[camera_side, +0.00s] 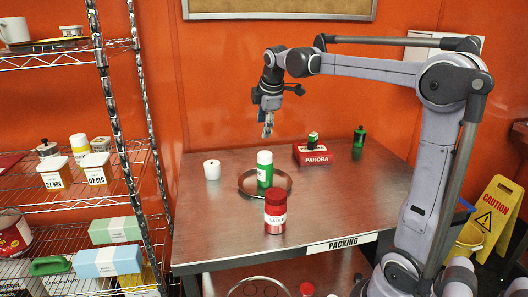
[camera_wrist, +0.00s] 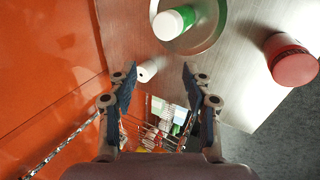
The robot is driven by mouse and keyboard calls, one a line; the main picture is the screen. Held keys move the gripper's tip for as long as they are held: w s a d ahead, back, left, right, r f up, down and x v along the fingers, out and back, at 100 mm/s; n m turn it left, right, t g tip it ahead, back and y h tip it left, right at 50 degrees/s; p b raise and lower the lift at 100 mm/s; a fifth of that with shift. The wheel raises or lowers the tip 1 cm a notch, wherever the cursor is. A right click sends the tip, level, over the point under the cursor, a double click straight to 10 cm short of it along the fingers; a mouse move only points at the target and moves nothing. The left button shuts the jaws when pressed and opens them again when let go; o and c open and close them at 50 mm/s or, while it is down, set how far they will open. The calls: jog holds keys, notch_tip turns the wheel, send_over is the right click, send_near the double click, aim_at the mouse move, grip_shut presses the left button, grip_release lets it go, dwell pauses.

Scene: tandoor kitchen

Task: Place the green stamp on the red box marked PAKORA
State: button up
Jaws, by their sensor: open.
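The red box marked PAKORA (camera_side: 316,158) sits on the right back part of the steel table in the side view. A small green item with a pale band (camera_side: 313,138) stands upright on top of it. A dark green stamp-like piece with a knob handle (camera_side: 359,136) stands on the table to the right of the box. My gripper (camera_side: 267,130) hangs above the table, left of the box, pointing down. In the wrist view my gripper (camera_wrist: 159,82) is open with nothing held between its fingers.
A green bottle with a white cap (camera_side: 265,170) stands in a round metal tray (camera_side: 244,190). A red jar (camera_side: 275,212) stands in front and a white roll (camera_side: 212,169) left. A wire shelf (camera_side: 100,200) stands left. The table's right side is clear.

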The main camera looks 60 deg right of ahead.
jog(key=s+a+f+m+t+y, duration=0.1)
jog(key=s+a+f+m, duration=0.2)
jog(key=a, duration=0.4)
jog(key=s+a+f+m+t+y, duration=0.1)
jog(key=s+a+f+m, duration=0.2)
jog(key=s+a+f, duration=0.2)
jog(key=s+a+f+m+t+y, duration=0.1)
jog(key=s+a+f+m, duration=0.2)
jog(key=s+a, duration=0.4)
jog(key=a+f, duration=0.1)
jog(key=a, duration=0.3)
jog(key=shift+a+m+y, duration=0.15)
jog(key=shift+m+y, duration=0.15)
